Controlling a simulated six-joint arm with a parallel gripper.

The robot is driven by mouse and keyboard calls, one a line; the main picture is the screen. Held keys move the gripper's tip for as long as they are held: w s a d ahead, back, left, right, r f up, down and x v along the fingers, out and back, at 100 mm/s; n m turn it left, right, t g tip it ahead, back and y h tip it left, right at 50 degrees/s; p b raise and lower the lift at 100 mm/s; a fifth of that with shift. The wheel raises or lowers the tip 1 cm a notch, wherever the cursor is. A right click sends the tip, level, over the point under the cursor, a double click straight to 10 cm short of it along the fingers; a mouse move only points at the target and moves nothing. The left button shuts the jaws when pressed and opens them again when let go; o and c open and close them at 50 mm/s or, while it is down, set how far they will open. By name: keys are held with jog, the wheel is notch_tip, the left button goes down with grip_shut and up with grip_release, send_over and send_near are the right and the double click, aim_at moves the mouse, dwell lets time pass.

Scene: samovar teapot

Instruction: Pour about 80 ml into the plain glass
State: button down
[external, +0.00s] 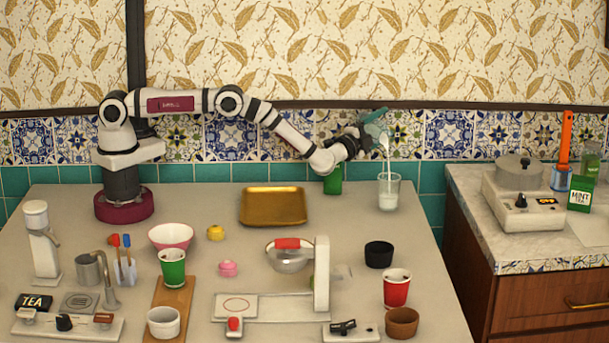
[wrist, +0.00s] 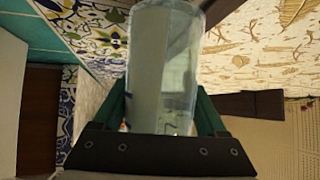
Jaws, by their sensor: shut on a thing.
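My gripper (external: 373,126) is at the back right of the table, its green fingers shut on a clear vessel. In the wrist view the clear vessel (wrist: 163,60) sits between the fingers of my gripper (wrist: 163,108), with pale contents showing through its wall. The vessel is tilted, and its outline is hard to make out in the external view. A white stream (external: 387,158) falls from it into the plain glass (external: 396,184). The plain glass stands upright below and a little right of my gripper, with white liquid in its lower part.
A green container (external: 333,181) stands just left of the glass, partly behind my arm. A gold tray (external: 273,222) lies further left. A black bowl (external: 379,254) and a red cup (external: 397,289) stand in front. The table's right edge is close to the glass.

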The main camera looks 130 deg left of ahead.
jog(key=shift+s+f+m, duration=0.1)
jog(key=shift+f+m, duration=0.1)
jog(key=shift+m, duration=0.1)
dwell(0.4)
jog(key=shift+a+r, duration=0.1)
jog(key=n, duration=0.1)
jog(key=s+f+n+g, duration=0.1)
jog(key=n, duration=0.1)
jog(key=shift+a+h, duration=0.15)
jog(key=shift+h, duration=0.25)
jog(key=shift+s+a+r+n+h, duration=0.1)
jog(key=shift+s+n+h, duration=0.2)
jog(key=shift+n, duration=0.6)
jog(key=shift+w+n+h, duration=0.1)
jog(key=shift+n+h, duration=0.3)
jog(key=shift+n, duration=0.3)
